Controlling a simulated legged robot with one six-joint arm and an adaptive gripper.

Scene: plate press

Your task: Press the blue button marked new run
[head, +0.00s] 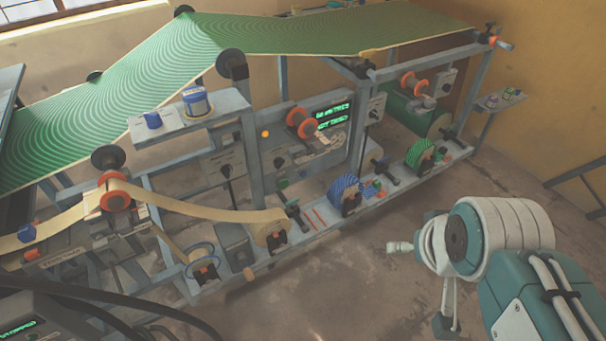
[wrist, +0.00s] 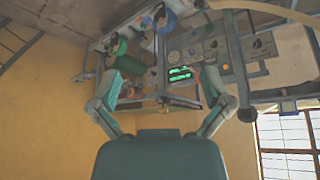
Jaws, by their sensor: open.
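No marking that reads "new run" is legible. A small blue piece (head: 27,232) sits at the far left of the press in the head view, just above an orange-red piece (head: 33,254). Another blue knob-like piece (head: 152,119) stands on the grey shelf (head: 190,120); I cannot tell which, if either, is the button. My gripper (head: 420,284) is open and empty at the right, over bare floor and well apart from both. In the wrist view its two fingers (wrist: 160,90) are spread, with the press beyond them.
The press frame carries a green patterned sheet (head: 310,35), reels and a strip (head: 190,206). Green lit displays (head: 333,115) sit mid-frame. A blue-and-white jar (head: 195,102) stands on the shelf. Dark cables (head: 110,310) cross the lower left. Floor at lower middle is clear.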

